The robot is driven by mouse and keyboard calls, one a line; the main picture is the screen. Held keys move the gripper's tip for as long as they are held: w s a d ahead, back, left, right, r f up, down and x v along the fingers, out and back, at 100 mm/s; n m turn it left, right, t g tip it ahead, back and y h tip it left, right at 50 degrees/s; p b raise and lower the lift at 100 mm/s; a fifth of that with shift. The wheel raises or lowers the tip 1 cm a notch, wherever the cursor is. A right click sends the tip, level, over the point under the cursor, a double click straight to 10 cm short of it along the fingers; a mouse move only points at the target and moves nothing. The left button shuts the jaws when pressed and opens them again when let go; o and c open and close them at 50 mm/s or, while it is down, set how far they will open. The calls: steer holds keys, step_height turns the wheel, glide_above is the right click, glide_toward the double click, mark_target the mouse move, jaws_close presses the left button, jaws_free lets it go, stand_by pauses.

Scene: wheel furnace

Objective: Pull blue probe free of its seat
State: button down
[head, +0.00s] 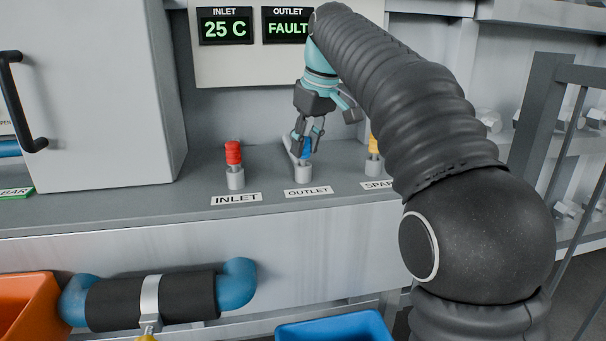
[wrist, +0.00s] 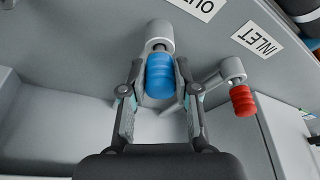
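The blue probe (head: 307,146) stands in a grey cylindrical seat (head: 303,171) above the OUTLET label (head: 308,191) on the grey ledge. In the wrist view the blue probe (wrist: 160,77) lies between the fingers of my gripper (wrist: 160,70), with its grey seat (wrist: 160,35) beyond it. In the head view my gripper (head: 307,139) reaches down over the probe from above and partly hides it. One finger is close along each side of the probe. I cannot tell whether both fingers press on it. The probe appears seated.
A red probe (head: 233,153) stands in the INLET seat to the left, and a yellow one (head: 374,144) to the right, partly behind my arm. A display panel (head: 280,50) reading 25 C and FAULT hangs behind. A blue bin (head: 335,328) and an orange bin (head: 25,310) are below.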

steer(key=shift+r+p, duration=0.85)
steer(key=shift+p, duration=0.15)
stand_by(0.9)
steer(key=shift+r+p, duration=0.55)
steer(key=shift+r, duration=2.7)
